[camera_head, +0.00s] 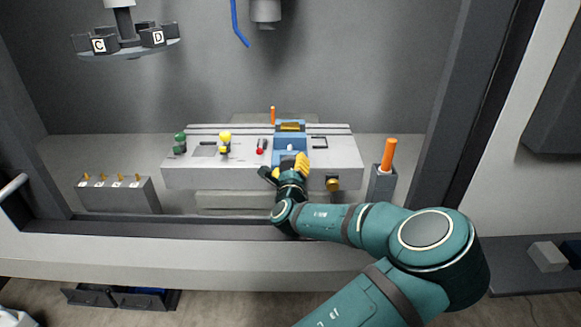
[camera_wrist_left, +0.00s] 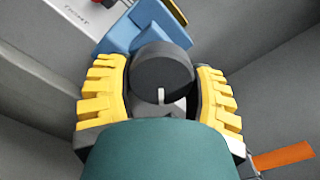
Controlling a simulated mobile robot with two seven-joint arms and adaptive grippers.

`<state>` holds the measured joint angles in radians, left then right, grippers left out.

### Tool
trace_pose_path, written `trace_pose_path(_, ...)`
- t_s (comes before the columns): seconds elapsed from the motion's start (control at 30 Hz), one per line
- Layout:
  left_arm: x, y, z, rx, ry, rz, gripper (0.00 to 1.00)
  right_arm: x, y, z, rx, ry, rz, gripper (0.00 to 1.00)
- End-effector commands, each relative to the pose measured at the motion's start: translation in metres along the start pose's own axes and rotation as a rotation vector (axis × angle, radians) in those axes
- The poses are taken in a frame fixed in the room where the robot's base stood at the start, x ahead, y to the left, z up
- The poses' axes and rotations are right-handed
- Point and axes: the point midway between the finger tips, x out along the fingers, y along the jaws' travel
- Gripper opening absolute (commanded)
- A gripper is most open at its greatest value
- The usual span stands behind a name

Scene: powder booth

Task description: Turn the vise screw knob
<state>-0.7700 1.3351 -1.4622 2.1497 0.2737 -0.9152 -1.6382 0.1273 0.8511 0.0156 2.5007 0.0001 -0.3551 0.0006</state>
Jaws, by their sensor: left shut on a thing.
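The blue vise (camera_head: 290,128) stands on the grey slotted table, right of its middle. Its blue body also shows in the left wrist view (camera_wrist_left: 122,42). The vise screw knob (camera_wrist_left: 163,70) is a dark round knob with a white mark on its face, at the front of the vise. My left gripper (camera_head: 286,169) is at the vise's front with its yellow fingers on both sides of the knob. It is shut on the knob, which the gripper hides in the head view. My right gripper is not in view.
The table (camera_head: 225,181) carries a yellow-topped piece (camera_head: 225,142), a green knob (camera_head: 180,143) and a red-ended part (camera_head: 260,149). An orange handle (camera_head: 388,154) stands upright at right. A tool carousel (camera_head: 130,50) hangs upper left; a spindle (camera_head: 265,10) hangs above.

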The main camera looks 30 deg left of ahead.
Motion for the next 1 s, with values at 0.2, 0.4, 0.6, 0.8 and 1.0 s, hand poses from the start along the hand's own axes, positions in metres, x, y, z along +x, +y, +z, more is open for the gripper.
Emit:
trace_pose_path(0.2, -0.001, 0.002, -0.003, -0.012, 0.006, 0.004, 0.22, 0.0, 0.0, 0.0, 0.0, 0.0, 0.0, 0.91)
trace_pose_path(0.4, -0.001, 0.002, -0.003, -0.01, 0.006, 0.004, 0.22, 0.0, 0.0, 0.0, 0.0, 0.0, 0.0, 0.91)
trace_pose_path(0.6, -0.001, 0.001, -0.002, -0.01, 0.004, 0.003, 0.91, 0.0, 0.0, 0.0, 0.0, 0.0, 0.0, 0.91)
trace_pose_path(0.8, 0.0, 0.001, -0.001, -0.01, 0.003, 0.002, 0.91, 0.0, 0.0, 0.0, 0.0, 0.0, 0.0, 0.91)
trace_pose_path(1.0, -0.012, 0.0, -0.001, -0.01, 0.003, 0.002, 0.91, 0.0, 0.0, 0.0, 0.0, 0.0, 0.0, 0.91)
